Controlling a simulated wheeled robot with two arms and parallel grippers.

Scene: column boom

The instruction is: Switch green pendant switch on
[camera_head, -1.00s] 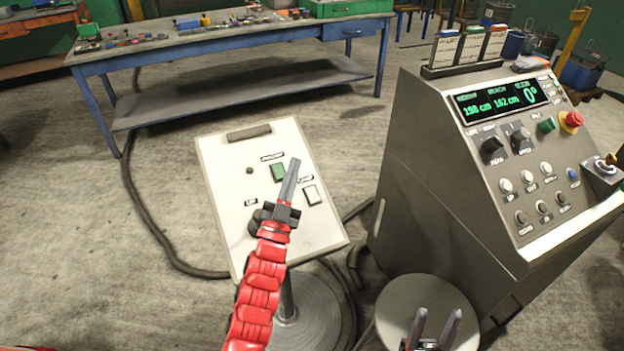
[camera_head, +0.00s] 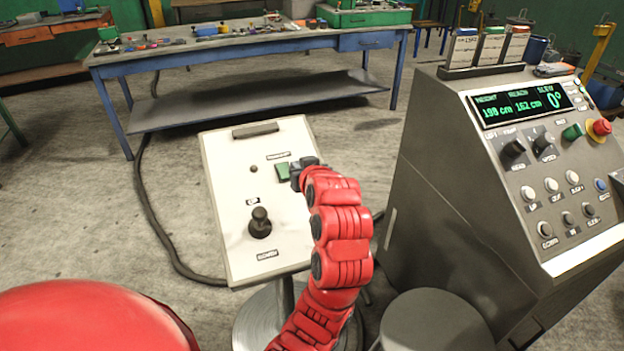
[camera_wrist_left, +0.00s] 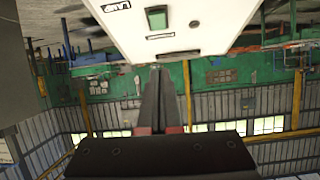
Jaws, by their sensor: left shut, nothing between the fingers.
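The white tilted pendant panel (camera_head: 225,190) stands on a round-based post in the head view. Its green switch (camera_head: 283,172) sits in the upper half, partly beside my left gripper (camera_head: 303,170), which is at its right edge. The fingers are hidden there; I cannot tell whether they touch the switch. In the left wrist view the left fingers (camera_wrist_left: 158,75) are together, nothing between them, below the panel (camera_wrist_left: 220,25). A small dark round spot (camera_head: 253,169) lies left of the switch. My right gripper is out of view.
A black joystick (camera_head: 260,223) stands up from the panel's lower half. A grey control console (camera_head: 430,170) with green readouts stands at the right, and a round stool (camera_head: 435,325) in front of it. A blue workbench (camera_head: 240,45) is behind. A cable lies on the floor.

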